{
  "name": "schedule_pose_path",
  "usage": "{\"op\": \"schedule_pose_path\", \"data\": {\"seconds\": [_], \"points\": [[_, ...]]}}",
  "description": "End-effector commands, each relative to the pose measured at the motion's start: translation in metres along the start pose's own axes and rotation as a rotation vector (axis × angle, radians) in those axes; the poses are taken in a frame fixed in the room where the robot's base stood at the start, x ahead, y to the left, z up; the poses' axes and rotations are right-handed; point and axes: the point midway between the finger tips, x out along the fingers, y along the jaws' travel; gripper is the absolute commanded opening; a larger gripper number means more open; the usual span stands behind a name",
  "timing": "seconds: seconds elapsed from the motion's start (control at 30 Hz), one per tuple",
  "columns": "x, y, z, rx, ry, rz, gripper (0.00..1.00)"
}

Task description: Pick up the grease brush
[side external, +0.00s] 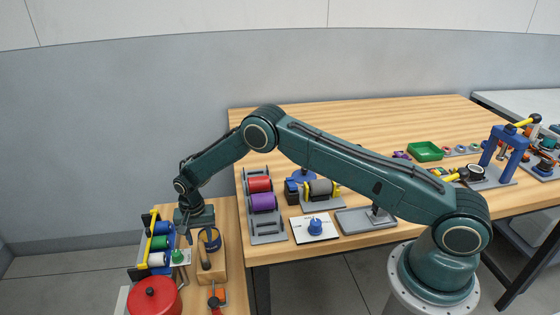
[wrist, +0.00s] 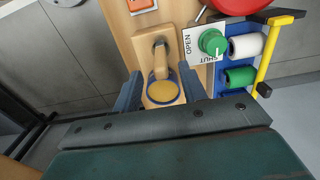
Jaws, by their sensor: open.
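A grey-brown handle, which looks like the grease brush (side external: 205,255), stands on or over the wooden block below my gripper in the side view. In the wrist view the brush (wrist: 160,58) reaches toward a round blue-rimmed pot (wrist: 162,93) with a yellow top. I cannot tell whether it is in the pot or beside it. The pot also shows in the side view (side external: 211,240). My gripper (wrist: 160,84) is open, with one finger on each side of the pot and the brush's near end. Nothing is held. In the side view my gripper (side external: 191,232) hangs above this area.
A green knob (wrist: 212,42) on an OPEN/SHUT plate and a rack of coloured rolls (wrist: 240,77) with a yellow bar stand close to the right finger. A red round lid (side external: 155,294) and an orange-and-grey part (side external: 216,298) are nearby. The large wooden table (side external: 330,125) carries other fixtures.

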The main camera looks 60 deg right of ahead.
Motion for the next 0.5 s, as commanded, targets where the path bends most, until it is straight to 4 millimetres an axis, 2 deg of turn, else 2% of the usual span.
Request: {"op": "schedule_pose_path", "data": {"seconds": [0.27, 0.5], "points": [[0.003, 0.0, 0.0, 0.0, 0.0, 0.0, 0.42], [0.023, -0.001, -0.001, 0.0, 0.0, 0.0, 0.42]]}}
